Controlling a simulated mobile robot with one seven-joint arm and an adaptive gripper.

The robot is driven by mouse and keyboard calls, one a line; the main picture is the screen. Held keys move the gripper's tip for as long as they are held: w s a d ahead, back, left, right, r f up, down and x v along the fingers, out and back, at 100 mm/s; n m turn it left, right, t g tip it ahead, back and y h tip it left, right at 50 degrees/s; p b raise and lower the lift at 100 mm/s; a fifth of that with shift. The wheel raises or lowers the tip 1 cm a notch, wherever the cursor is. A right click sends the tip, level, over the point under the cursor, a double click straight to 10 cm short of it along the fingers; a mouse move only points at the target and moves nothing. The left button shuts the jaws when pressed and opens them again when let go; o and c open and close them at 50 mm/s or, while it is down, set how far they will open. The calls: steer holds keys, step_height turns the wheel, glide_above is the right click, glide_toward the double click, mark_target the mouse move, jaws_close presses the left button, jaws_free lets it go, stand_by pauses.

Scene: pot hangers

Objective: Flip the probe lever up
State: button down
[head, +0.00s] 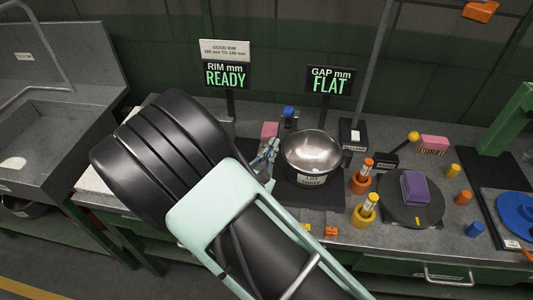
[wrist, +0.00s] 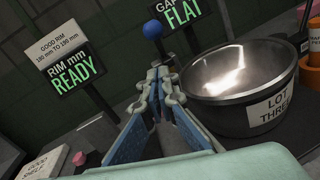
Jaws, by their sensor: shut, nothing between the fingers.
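A blue ball knob (head: 288,111) stands at the back of the bench, behind the steel bowl (head: 312,152). In the wrist view the blue knob (wrist: 152,29) shows just beyond my fingertips, on a dark stem partly hidden by them. My gripper (head: 272,147) is left of the bowl, pointing toward the knob; its fingers (wrist: 163,75) are together and empty. I cannot tell whether they touch the stem. A second lever with a yellow ball (head: 413,136) leans from a black box to the right. No label I can read names either one as the probe lever.
The bowl, labelled LOT THREE (wrist: 270,108), sits close to the right of my fingers. Signs read RIM mm READY (head: 226,75) and GAP mm FLAT (head: 330,80). Orange and yellow holders, a purple block (head: 415,187) on a dark disc, and a pink block (head: 269,130) stand nearby.

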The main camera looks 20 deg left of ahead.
mark_target(289, 111)
steer(key=w+r+p, duration=0.1)
steer(key=w+r, duration=0.1)
steer(key=w, duration=0.4)
steer(key=shift+d+r+p, duration=0.2)
steer(key=shift+r+p, duration=0.1)
steer(key=shift+r, duration=0.05)
steer(key=shift+a+r, duration=0.1)
steer(key=shift+w+r+g, duration=0.15)
steer(key=shift+r+g, duration=0.15)
steer(key=shift+r, duration=0.05)
